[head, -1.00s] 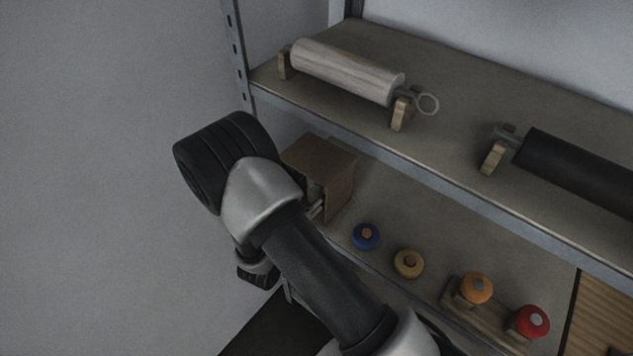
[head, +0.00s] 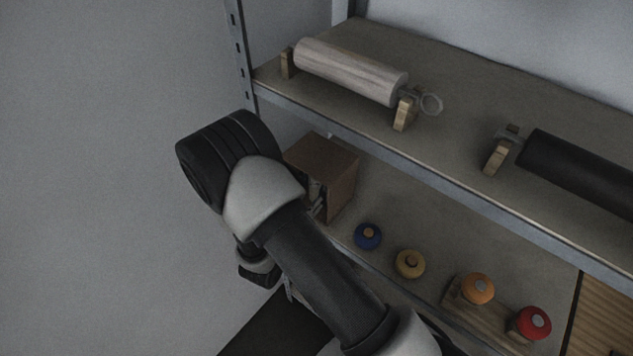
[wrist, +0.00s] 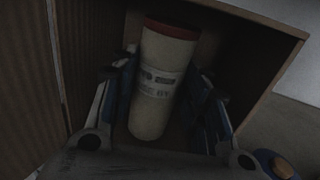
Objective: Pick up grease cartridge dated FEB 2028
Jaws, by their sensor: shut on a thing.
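A cream cartridge (wrist: 150,118) with a reddish end stands slightly tilted in the wrist view. Dark printing on its label is too blurred to read, so I cannot confirm the date. My gripper (wrist: 165,78) is shut on it, with a finger at each side. Both are at the open front of a brown box, whose wall shows at the right of the wrist view (wrist: 262,42). In the head view the box (head: 325,160) sits on the lower shelf, and my arm hides the cartridge and most of my gripper.
Blue (head: 368,236), yellow (head: 410,264), orange (head: 478,288) and red (head: 533,323) round knobs line the lower shelf right of the box. The upper shelf (head: 445,150) overhangs, holding a pale roller (head: 350,72) and a black roller (head: 580,172). A metal post (head: 238,50) stands left.

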